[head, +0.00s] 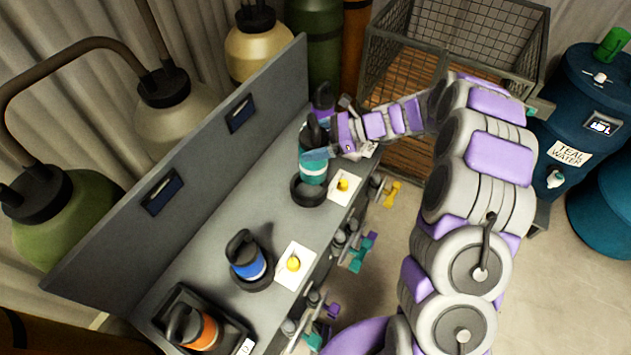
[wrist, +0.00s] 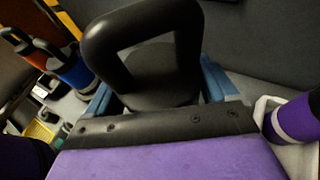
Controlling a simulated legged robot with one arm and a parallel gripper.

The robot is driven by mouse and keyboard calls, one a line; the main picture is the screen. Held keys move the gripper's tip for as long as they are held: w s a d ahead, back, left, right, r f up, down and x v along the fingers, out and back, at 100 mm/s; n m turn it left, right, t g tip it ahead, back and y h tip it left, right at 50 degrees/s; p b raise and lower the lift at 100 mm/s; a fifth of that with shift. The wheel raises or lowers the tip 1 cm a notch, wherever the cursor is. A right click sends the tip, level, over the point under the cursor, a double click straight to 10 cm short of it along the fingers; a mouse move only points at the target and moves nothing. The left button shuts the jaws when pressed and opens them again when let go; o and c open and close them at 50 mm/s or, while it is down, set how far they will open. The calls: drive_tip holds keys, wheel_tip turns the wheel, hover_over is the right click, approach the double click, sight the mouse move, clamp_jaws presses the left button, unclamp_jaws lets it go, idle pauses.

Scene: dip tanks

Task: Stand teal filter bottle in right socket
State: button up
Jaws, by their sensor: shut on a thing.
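The teal filter bottle (head: 313,172) has a black cap with a loop handle. In the head view it stands about upright at the right-hand dark ring socket (head: 308,200), its lower end within the ring's outline. I cannot tell whether it rests on the socket's floor. My gripper (head: 315,154) is shut around the bottle's upper body, below the cap. In the wrist view the black cap and handle (wrist: 150,60) rise between the blue fingers of my gripper (wrist: 158,95); the teal body is hidden.
A blue bottle (head: 247,262) stands in the neighbouring socket. An orange bottle (head: 196,330) is in a black tray (head: 238,335) at the near end. A purple bottle (wrist: 295,120) is close beside my gripper. A grey back panel (head: 190,165) runs behind the bench; valves line its front.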

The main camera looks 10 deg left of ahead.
drive_tip(key=a+f, duration=0.1)
drive_tip(key=f, duration=0.1)
drive_tip(key=a+f+b, duration=0.1)
drive_tip(key=f, duration=0.1)
drive_tip(key=a+f, duration=0.1)
drive_tip(key=f, duration=0.1)
drive_tip(key=shift+f, duration=0.2)
drive_tip(key=f, duration=0.1)
drive_tip(key=d+f+b, duration=0.1)
drive_tip(key=f, duration=0.1)
drive_tip(key=shift+d+f, duration=0.15)
drive_tip(key=shift+d, duration=0.15)
drive_tip(key=shift+a, duration=0.1)
drive_tip(key=o, duration=1.8)
drive_tip(key=shift+a, duration=0.25)
drive_tip(key=shift+d, duration=0.15)
